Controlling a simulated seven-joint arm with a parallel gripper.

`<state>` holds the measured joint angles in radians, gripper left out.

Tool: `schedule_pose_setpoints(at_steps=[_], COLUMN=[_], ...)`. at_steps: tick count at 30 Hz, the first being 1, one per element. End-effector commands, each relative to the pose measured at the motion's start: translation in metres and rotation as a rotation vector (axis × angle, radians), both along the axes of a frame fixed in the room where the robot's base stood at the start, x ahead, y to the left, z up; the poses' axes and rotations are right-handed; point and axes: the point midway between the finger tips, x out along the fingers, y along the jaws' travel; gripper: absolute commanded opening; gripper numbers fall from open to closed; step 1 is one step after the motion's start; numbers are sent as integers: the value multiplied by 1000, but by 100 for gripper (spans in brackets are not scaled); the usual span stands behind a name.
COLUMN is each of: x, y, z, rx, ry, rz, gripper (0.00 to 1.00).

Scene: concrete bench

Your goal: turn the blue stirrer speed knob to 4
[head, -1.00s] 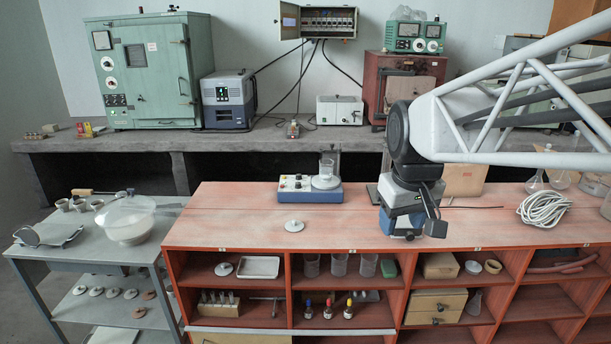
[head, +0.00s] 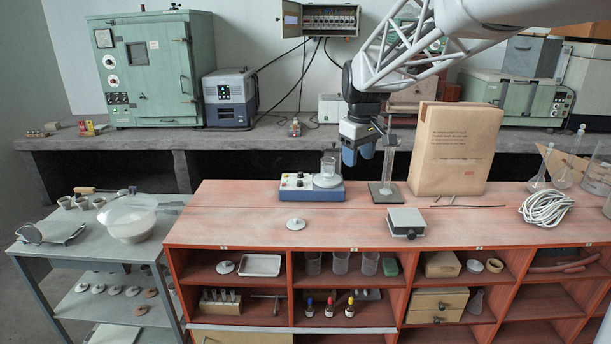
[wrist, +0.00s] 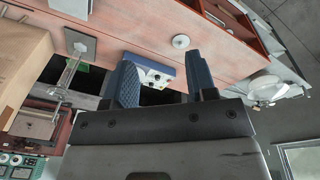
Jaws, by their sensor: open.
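The stirrer (head: 325,195) is a low blue and white unit on the red bench top, with a glass beaker (head: 328,166) on its round plate. Several small dark knobs (head: 299,183) sit on its front panel at the left; their colours and settings are too small to read. My gripper (head: 358,157) hangs above the bench, to the right of and higher than the stirrer, touching nothing. In the wrist view the stirrer (wrist: 152,72) shows beyond and between my two parted blue fingers (wrist: 164,82). The gripper is open and empty.
A stand with an upright rod (head: 388,166) is just right of the stirrer, with a tall brown paper bag (head: 455,148) beyond it. A grey box (head: 405,219) is at the front. A white disc (head: 295,224) lies before the stirrer. The bench's left part is clear.

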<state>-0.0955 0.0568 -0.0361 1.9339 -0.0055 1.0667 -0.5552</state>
Motion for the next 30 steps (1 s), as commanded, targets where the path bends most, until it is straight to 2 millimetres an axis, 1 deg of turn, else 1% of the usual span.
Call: schedule_pose_setpoints(at_steps=[1,3,14,23,30], x=[14,30,113,178,228], y=[4,9,35,60,81], z=[-3,-5,-24,-48,-74], rx=[-2,-5,-19,-28,-35], ry=[5,10,32,50,66], rz=[19,46,187,305,400], gripper=[52,52,52,52,52])
